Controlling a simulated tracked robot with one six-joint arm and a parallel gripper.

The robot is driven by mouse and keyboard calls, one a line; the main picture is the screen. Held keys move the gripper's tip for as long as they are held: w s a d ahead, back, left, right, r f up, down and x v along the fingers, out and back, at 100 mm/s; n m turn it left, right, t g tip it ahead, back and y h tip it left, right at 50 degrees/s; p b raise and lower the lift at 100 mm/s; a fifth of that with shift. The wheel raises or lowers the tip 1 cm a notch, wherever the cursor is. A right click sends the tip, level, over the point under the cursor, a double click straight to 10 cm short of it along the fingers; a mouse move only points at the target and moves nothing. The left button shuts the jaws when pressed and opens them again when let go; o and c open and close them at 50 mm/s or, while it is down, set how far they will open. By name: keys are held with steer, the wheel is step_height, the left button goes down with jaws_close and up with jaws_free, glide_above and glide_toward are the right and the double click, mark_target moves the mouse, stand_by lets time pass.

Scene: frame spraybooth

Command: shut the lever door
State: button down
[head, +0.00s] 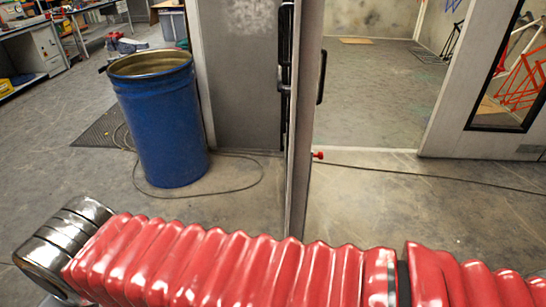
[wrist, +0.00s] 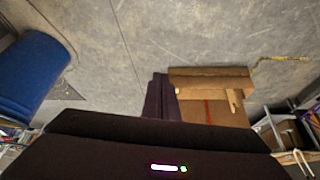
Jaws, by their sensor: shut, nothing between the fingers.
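The lever door (head: 302,130) stands open in the head view, seen almost edge-on in the middle. A dark handle (head: 322,77) sticks out on its right side, with dark fittings on its left side. The doorway behind it opens onto a grey-floored booth. My red-sleeved arm crosses the bottom of the head view and hides the foot of the door; my gripper is out of that view. In the wrist view my gripper (wrist: 159,82) is shut and empty, its dark fingers above the concrete floor. The door is not visible in the wrist view.
A blue barrel (head: 162,120) stands left of the door; it also shows in the wrist view (wrist: 32,75). A thin cable (head: 430,177) lies on the floor. A cardboard box (wrist: 212,100) lies beyond my fingers. Floor right of the door is mostly clear.

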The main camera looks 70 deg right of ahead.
steer(key=shift+w, duration=0.15)
steer(key=w+d+r+m+g+h, duration=0.15)
steer(key=d+m, duration=0.25)
steer(key=d, duration=0.9)
steer(key=w+d+m+g+h, duration=0.3)
steer(key=d+m, duration=0.1)
steer(key=d, duration=0.9)
steer(key=s+d+f+m+g, duration=0.1)
steer(key=s+d, duration=0.3)
steer(key=d, duration=0.5)
steer(key=s+d+f+m+g+h, duration=0.1)
steer(key=s+d+m, duration=0.3)
steer(key=d, duration=0.5)
steer(key=s+d+f+m+g, duration=0.2)
steer(key=s+d, duration=0.3)
steer(key=d, duration=0.5)
steer(key=shift+s+f+m+g, duration=0.2)
steer(key=shift+f+m+g, duration=0.05)
steer(key=shift+m+g, duration=0.5)
steer(key=shift+f+h, duration=0.1)
steer(key=shift+h, duration=0.15)
